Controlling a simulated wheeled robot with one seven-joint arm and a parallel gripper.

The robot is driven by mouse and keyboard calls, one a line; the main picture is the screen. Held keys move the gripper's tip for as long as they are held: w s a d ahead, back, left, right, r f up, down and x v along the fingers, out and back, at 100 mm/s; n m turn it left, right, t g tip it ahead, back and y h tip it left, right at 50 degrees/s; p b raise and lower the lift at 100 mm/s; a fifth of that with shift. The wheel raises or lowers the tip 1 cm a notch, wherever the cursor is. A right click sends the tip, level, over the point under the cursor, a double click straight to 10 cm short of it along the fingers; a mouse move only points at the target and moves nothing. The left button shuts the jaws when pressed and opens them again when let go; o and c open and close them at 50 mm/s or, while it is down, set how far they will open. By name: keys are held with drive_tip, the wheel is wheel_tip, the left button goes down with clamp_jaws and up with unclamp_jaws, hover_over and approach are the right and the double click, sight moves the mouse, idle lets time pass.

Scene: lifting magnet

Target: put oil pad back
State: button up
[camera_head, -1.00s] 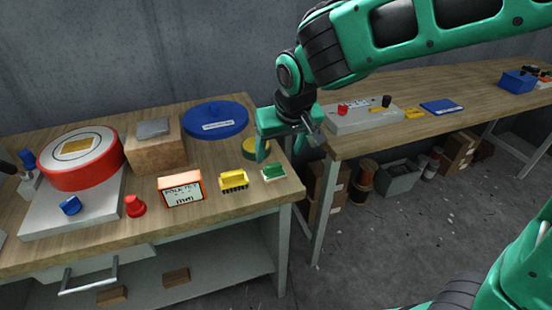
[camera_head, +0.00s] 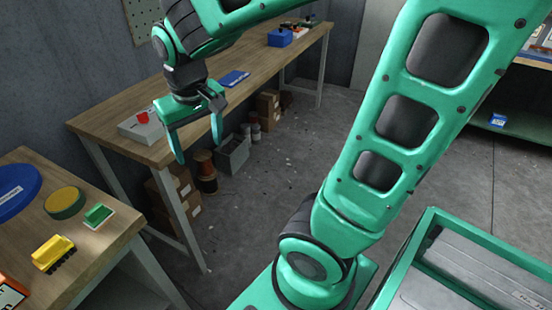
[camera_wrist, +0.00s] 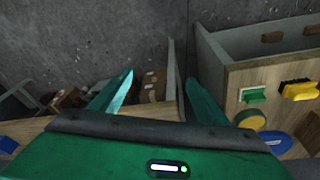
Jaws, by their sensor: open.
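My gripper (camera_head: 199,150) is open and empty, fingers pointing down, in front of the far bench's near end. In the wrist view, my gripper (camera_wrist: 160,75) has nothing between its fingers.
A yellow brush (camera_head: 53,254) and a blue disc (camera_head: 15,190) are on the near bench. The far bench (camera_head: 165,92) holds a grey box with a red knob (camera_head: 143,125) and a blue pad (camera_head: 234,78). Cartons and bins stand below. A floor gap separates the benches.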

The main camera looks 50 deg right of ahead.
drive_tip(key=s+d+f+m+g, duration=0.1)
drive_tip(key=s+d+m, duration=0.1)
drive_tip(key=s+d, duration=0.4)
drive_tip(key=s+d+f+m+g+y, duration=0.1)
drive_tip(key=s+d+m, duration=0.2)
drive_tip(key=s, duration=0.9)
drive_tip(key=d, duration=0.3)
drive_tip(key=shift+f, duration=0.2)
